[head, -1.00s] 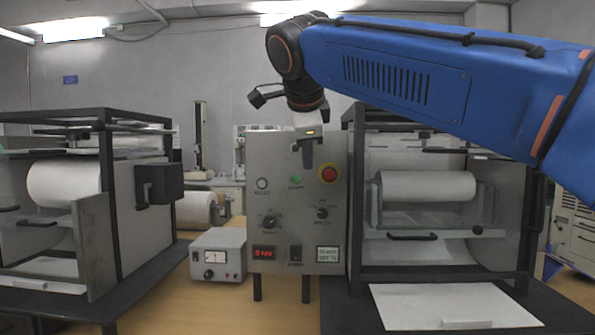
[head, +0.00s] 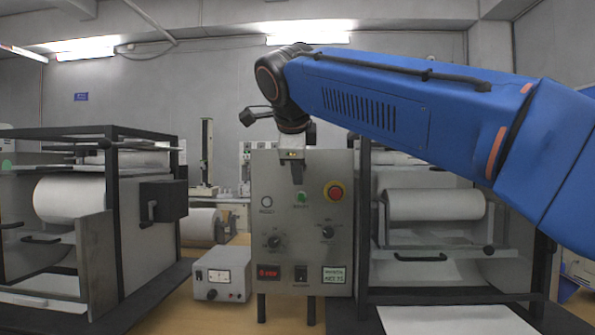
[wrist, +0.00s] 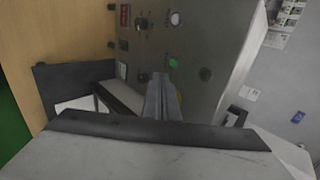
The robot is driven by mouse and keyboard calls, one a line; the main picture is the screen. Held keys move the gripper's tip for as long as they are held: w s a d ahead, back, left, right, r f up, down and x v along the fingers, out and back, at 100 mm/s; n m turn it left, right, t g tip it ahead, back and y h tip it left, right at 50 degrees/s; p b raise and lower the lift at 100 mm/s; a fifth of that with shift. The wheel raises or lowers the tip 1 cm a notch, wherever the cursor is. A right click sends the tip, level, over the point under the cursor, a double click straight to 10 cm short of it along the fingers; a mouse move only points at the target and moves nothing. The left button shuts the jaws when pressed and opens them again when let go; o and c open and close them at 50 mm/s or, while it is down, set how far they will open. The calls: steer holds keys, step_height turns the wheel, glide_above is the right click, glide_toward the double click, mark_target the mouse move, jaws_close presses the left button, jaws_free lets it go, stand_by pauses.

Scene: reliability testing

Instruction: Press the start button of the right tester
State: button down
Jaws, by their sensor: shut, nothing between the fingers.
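The right tester's grey control panel (head: 265,220) faces me. Button labels are too small to read surely. My gripper (head: 297,182) is shut and empty, in front of the panel's upper part, just above the bright green button in the head view. It also shows in the wrist view (wrist: 160,76). Contact cannot be told.
The right tester's black frame (head: 363,225) and roller (head: 435,204) stand right of the panel. A left tester (head: 110,225) with a black box (head: 163,202) stands at the left. A small grey meter box (head: 222,274) sits on the wooden table between them.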

mark_target(301, 193)
steer(key=x, duration=0.3)
steer(key=w+r+x, duration=0.1)
steer(key=x, duration=0.4)
steer(key=shift+w, duration=0.5)
steer(key=shift+w+d, duration=0.1)
steer(key=shift+w, duration=0.4)
steer(key=shift+w, duration=0.75)
steer(key=shift+w+r, duration=0.1)
steer(key=shift+r, duration=0.05)
